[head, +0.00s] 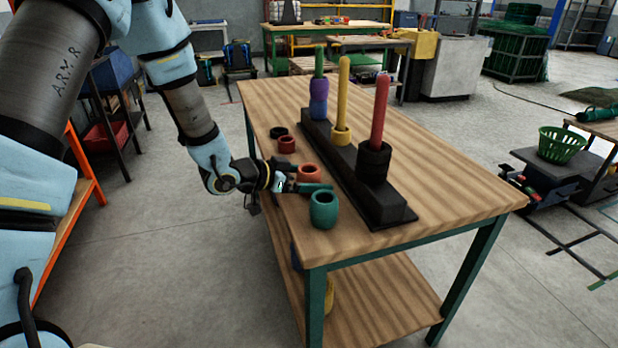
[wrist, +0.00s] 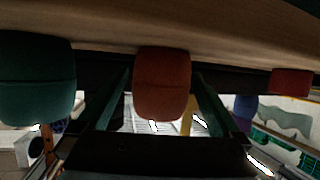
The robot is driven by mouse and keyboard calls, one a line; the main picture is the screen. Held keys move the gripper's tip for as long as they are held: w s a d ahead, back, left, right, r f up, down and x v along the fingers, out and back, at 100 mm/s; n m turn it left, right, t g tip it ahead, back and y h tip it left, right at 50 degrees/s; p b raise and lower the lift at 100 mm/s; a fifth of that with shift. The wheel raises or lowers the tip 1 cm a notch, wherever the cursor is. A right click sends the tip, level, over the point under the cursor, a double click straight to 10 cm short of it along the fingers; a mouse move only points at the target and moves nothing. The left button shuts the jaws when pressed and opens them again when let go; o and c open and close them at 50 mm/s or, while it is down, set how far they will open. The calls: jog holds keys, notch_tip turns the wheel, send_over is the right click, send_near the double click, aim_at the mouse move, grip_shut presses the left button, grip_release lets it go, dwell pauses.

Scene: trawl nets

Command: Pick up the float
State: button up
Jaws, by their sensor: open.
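A red float (head: 308,172) stands on the wooden table near its left edge; it also shows in the middle of the wrist view (wrist: 162,88). My gripper (head: 306,187) reaches in from the left at table height. In the wrist view my open gripper (wrist: 161,78) has one green finger on each side of the red float. I cannot tell whether they touch it. A green float (head: 323,210) stands nearer the table's front corner, and also shows at left in the wrist view (wrist: 36,80). A smaller red float (head: 287,145) and a black one (head: 278,132) lie farther back.
A black rack (head: 345,172) stands along the table (head: 450,185) to the right of the floats. It has a green peg with purple and blue rings, a yellow peg (head: 343,85) with yellow rings and a red peg (head: 381,105) with black rings. The table's right side is clear.

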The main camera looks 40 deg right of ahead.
jog(key=shift+x, duration=1.15)
jog(key=c, duration=1.3)
